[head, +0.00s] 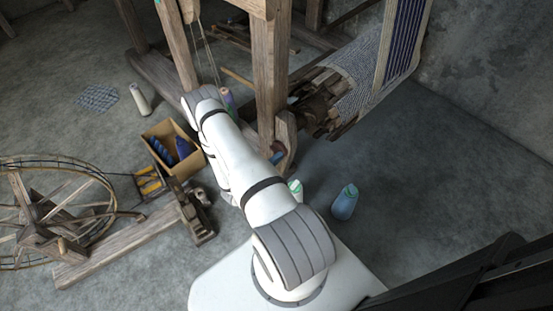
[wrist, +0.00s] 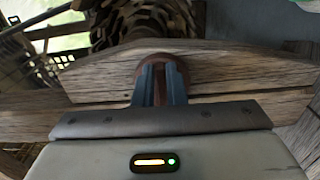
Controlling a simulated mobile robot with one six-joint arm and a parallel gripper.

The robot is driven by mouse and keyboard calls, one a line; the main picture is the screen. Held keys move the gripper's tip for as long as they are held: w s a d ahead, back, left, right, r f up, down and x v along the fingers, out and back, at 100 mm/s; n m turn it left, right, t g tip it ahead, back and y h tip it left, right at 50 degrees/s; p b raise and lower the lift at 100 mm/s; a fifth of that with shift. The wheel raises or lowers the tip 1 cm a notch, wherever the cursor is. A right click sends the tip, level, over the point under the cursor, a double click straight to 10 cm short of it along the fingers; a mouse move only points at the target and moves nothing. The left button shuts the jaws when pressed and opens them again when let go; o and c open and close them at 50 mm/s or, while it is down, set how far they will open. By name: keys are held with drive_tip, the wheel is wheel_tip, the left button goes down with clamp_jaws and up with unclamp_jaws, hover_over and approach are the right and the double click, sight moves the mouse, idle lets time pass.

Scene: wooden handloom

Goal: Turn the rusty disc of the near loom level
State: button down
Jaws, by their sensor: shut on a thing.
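In the wrist view, the rusty disc (wrist: 182,74) sits on a weathered wooden beam of the near loom (wrist: 240,68). My gripper (wrist: 161,82) faces the disc straight on. Its two blue-grey fingers are shut on a narrow brown rib of the disc, one finger on each side. The rib runs up and down in this view. The fingers cover much of the disc; its rounded top and right edge show. In the head view the loom's wooden post (head: 273,75) stands beyond my arm. I cannot make out the disc or the fingertips clearly there.
In the head view, a cardboard box (head: 160,130) with blue items stands left of my arm. A spinning wheel (head: 55,215) is further left. A blue bottle (head: 344,203) stands right of my arm, with open floor beyond. Striped cloth (head: 365,80) hangs on the loom.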

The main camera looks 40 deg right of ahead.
drive_tip(key=c, duration=1.5)
unclamp_jaws()
drive_tip(key=a, duration=0.2)
drive_tip(key=a+p, duration=0.1)
drive_tip(key=a, duration=0.4)
drive_tip(key=shift+s+a, duration=0.3)
drive_tip(key=shift+a, duration=0.1)
